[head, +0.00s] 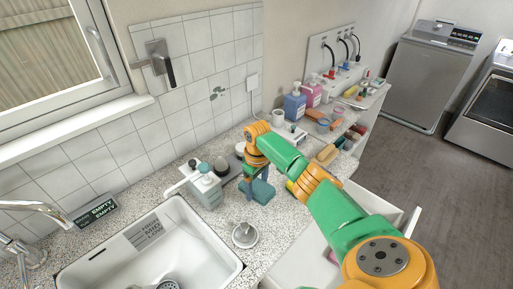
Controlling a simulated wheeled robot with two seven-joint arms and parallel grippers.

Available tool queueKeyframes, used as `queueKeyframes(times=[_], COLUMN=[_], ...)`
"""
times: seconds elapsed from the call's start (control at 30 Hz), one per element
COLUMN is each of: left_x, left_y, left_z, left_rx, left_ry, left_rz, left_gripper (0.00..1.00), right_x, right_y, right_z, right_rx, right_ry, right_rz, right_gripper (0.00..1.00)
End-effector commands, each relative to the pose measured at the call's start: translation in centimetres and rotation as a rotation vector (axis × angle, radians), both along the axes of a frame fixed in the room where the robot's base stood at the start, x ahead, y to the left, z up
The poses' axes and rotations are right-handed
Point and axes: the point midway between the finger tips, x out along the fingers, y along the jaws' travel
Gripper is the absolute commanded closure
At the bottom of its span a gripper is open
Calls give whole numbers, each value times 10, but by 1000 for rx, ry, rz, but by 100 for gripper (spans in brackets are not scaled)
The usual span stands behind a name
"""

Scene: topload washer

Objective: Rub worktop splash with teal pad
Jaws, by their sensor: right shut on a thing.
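My right arm reaches in from the lower right. Its gripper (256,172) points down over the speckled worktop (279,222) and is shut on the teal pad (263,192). The pad is at worktop level or just above it; I cannot tell whether it touches. I cannot make out a splash on the worktop; the pad and arm hide part of the surface. My left gripper is not in view.
The white sink (200,245) lies at the front left, with a small white dish (244,235) beside it. A grey dispenser (206,186) stands left of the pad. Bottles, including a blue one (294,105), stand further back. An open drawer (403,222) juts out at right.

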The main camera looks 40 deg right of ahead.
Motion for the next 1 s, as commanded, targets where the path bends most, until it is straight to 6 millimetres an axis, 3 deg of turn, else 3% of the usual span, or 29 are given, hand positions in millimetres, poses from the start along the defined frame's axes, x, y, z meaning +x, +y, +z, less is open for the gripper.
queueKeyframes(times=[0.37,1.0], left_x=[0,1], left_y=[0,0], left_z=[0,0], left_rx=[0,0], left_ry=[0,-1], left_rz=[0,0], left_gripper=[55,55], right_x=[5,5], right_y=[-5,-6], right_z=[30,32], right_rx=[0,1], right_ry=[-1,0], right_rz=[-4,-4], right_gripper=[75,75])
